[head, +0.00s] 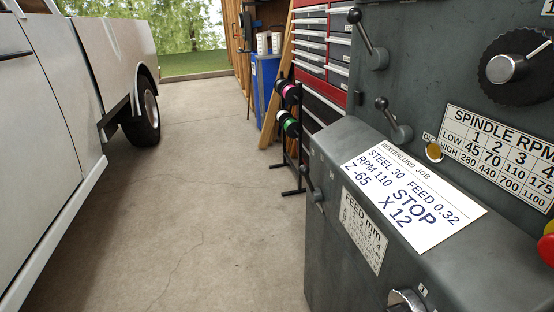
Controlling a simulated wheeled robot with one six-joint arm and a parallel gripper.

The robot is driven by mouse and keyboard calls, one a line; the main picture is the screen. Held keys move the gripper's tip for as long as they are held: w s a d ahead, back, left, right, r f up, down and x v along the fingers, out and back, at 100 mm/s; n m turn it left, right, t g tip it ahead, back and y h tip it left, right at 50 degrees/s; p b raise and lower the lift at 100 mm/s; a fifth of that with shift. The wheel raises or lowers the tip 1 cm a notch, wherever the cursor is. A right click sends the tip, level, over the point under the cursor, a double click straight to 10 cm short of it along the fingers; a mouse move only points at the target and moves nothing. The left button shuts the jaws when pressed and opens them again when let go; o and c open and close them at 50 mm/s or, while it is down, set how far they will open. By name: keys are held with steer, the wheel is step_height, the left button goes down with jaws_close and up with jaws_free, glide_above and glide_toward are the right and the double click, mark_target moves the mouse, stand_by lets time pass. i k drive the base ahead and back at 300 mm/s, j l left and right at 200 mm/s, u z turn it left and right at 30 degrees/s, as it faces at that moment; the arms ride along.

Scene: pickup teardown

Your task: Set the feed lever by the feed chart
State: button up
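A grey machine fills the right side of the head view. The feed chart (362,231), a white plate headed "FEED mm", is on its lower front face; its rows are too small to read. A small dark lever (317,195) sits left of this chart. Two ball-ended levers, an upper one (368,40) and a lower one (393,120), are on the upright panel. I cannot tell which is the feed lever. A white job card (415,198) on the ledge reads "STEEL 30 FEED 0.32, RPM 110, STOP Z -65 X 12". My gripper is not in view.
A spindle RPM chart (500,155), a black dial (518,67), a yellow button (434,152) and a metal knob (406,300) are on the machine. A white pickup (60,110) stands left. A spool rack (290,140) stands behind. The concrete floor between is clear.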

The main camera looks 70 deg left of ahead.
mark_target(316, 195)
steer(key=u, duration=1.45)
